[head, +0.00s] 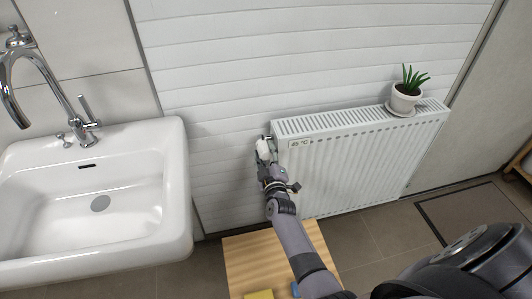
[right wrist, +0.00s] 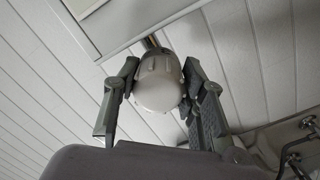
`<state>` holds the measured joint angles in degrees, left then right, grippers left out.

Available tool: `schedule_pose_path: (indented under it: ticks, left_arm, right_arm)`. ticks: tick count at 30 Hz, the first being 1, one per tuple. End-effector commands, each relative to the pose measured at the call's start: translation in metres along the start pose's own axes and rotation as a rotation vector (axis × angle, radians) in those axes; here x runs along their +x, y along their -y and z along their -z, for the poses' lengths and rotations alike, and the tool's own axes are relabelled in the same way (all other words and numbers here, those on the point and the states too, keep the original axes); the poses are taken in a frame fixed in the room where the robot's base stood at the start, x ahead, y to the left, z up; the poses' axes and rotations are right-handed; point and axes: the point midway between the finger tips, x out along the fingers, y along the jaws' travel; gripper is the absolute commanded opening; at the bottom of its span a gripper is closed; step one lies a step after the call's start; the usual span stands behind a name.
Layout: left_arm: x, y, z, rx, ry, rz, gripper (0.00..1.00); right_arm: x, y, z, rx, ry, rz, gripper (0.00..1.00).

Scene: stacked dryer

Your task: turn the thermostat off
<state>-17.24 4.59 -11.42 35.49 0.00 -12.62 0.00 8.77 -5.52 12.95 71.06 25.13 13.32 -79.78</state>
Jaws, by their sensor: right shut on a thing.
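The white radiator (head: 350,160) hangs on the panelled wall, with a small label reading about 45 °C at its upper left corner. The thermostat (head: 264,148) is a white rounded knob at the radiator's left end. It fills the middle of the right wrist view (right wrist: 158,82), with a finger on either side. My right gripper (head: 266,161) reaches up to it and is shut on the knob; the right wrist view also shows the gripper (right wrist: 160,98). The knob's markings cannot be read. My left gripper is not in view.
A white sink (head: 100,200) with a chrome tap (head: 45,75) stands at the left. A potted plant (head: 405,95) sits on top of the radiator at the right. A wooden surface (head: 250,262) with a yellow item (head: 259,295) lies below my arm.

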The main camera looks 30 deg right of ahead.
Motion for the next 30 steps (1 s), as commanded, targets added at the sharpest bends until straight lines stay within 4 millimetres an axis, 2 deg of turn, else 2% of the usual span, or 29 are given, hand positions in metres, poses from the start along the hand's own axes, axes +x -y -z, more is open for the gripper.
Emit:
schedule_pose_path:
  ticks: [8,30]
  left_arm:
    - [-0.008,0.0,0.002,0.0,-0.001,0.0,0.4]
    - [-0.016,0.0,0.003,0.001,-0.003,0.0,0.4]
  right_arm:
    - [0.0,0.0,0.001,0.201,0.008,0.011,0.1]
    - [-0.001,0.003,0.001,0.903,0.033,0.042,0.1]
